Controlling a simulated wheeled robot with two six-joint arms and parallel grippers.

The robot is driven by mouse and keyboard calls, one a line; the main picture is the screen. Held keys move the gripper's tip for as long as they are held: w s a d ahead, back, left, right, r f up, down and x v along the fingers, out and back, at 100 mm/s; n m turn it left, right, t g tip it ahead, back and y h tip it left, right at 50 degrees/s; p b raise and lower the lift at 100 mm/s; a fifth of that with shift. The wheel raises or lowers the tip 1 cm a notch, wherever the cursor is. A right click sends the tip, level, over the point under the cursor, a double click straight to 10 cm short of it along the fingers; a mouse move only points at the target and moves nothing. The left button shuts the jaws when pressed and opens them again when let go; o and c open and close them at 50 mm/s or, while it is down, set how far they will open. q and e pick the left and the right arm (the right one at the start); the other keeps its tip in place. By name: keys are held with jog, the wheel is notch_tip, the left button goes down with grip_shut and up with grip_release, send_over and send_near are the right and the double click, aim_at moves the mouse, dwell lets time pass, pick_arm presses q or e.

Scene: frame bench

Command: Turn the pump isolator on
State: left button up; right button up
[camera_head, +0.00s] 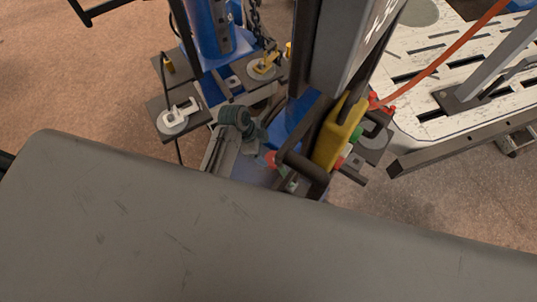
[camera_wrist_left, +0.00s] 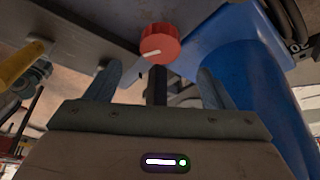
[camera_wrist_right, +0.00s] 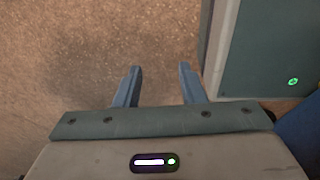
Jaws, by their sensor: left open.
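A round red knob (camera_wrist_left: 160,43) with a white pointer mark shows at the top middle of the left wrist view. Its pointer lies nearly level, slightly tilted. No label for it is readable, so I cannot confirm that it is the pump isolator. My left gripper (camera_wrist_left: 159,72) is open, its two fingers apart on either side of the line to the knob. The knob appears beyond the fingertips, and I see no contact. My right gripper (camera_wrist_right: 160,70) has its fingers apart and holds nothing, above the bare floor.
A blue cylinder (camera_wrist_left: 235,60) stands close right of the knob in the left wrist view. The head view shows a yellow body (camera_head: 340,135) beside a dark upright, and a white slotted table (camera_head: 440,110) at right. A grey-green panel (camera_wrist_right: 265,50) stands right of my right gripper.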

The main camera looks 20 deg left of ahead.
aim_at(272, 159)
pick_arm(q)
jog(key=x, duration=0.3)
jog(key=shift+d+f, duration=0.1)
jog(key=shift+f, duration=0.1)
jog(key=x, duration=0.4)
jog(key=shift+f+p, duration=0.1)
jog(key=shift+p, duration=0.25)
jog(key=shift+f, duration=0.15)
jog(key=c, duration=1)
pick_arm(e)
jog(key=shift+a+r, duration=0.1)
jog(key=shift+r, duration=0.5)
